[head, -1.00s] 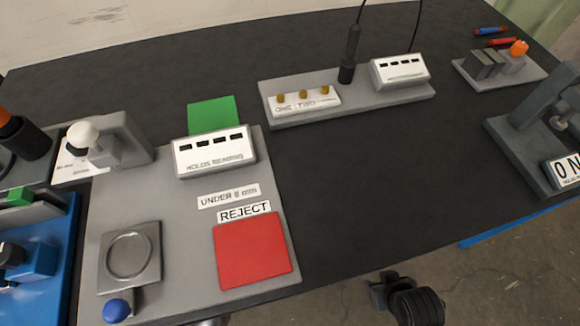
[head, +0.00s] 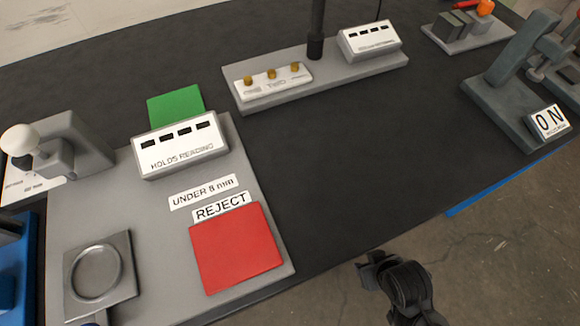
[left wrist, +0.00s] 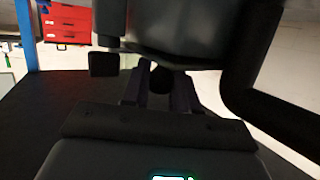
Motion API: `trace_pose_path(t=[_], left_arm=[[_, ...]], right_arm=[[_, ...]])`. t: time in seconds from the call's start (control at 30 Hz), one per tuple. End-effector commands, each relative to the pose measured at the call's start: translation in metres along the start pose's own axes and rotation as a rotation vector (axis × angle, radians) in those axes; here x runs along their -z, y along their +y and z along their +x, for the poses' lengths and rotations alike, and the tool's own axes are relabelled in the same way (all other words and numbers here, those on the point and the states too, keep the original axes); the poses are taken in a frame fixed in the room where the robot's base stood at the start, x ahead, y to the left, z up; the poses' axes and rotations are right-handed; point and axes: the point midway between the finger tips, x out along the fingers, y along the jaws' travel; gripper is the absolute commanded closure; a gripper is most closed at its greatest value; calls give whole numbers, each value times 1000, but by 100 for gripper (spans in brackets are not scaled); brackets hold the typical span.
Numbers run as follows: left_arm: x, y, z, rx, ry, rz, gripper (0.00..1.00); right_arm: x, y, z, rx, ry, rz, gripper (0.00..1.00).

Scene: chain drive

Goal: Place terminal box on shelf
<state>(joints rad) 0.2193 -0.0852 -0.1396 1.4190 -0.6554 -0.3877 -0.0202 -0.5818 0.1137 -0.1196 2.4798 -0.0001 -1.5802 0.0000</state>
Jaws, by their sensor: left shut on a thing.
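I cannot pick out the terminal box or the shelf with certainty. In the left wrist view my left gripper (left wrist: 158,92) shows two dark fingers shut on a dark thing (left wrist: 160,77), whose shape is mostly lost in shadow. A larger dark grey body lies just beyond the fingers; I cannot tell whether it belongs to the held thing. My left gripper does not show in the head view. A black gripper, which looks like my right one (head: 376,270), is off the table's front edge above the floor. Its jaw state is unclear and nothing is visible in it.
The dark table (head: 350,150) has free room in the middle. A grey gauge board (head: 155,210) with a red reject pad (head: 237,248) is at left. A grey sensor base (head: 330,82) stands behind, a clamp fixture (head: 505,95) at right. Red drawers (left wrist: 68,22) show in the left wrist view.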

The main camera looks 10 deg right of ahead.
Motion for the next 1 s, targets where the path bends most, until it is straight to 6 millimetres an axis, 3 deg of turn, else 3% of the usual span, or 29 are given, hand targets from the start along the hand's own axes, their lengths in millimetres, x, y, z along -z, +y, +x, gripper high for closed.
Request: trace_pose_path(t=[0.3,0.47,0.77,1.0], left_arm=[[-9,-21,-1,1,10,4,100],[-15,-21,0,0,10,3,100],[-46,-20,10,0,9,3,100],[-47,-20,10,1,10,5,100]], right_arm=[[-3,0,12,-1,1,-1,56],[-5,0,17,-3,1,-5,56],[-12,1,40,-8,1,-11,56],[-13,1,40,-7,0,-10,56]])
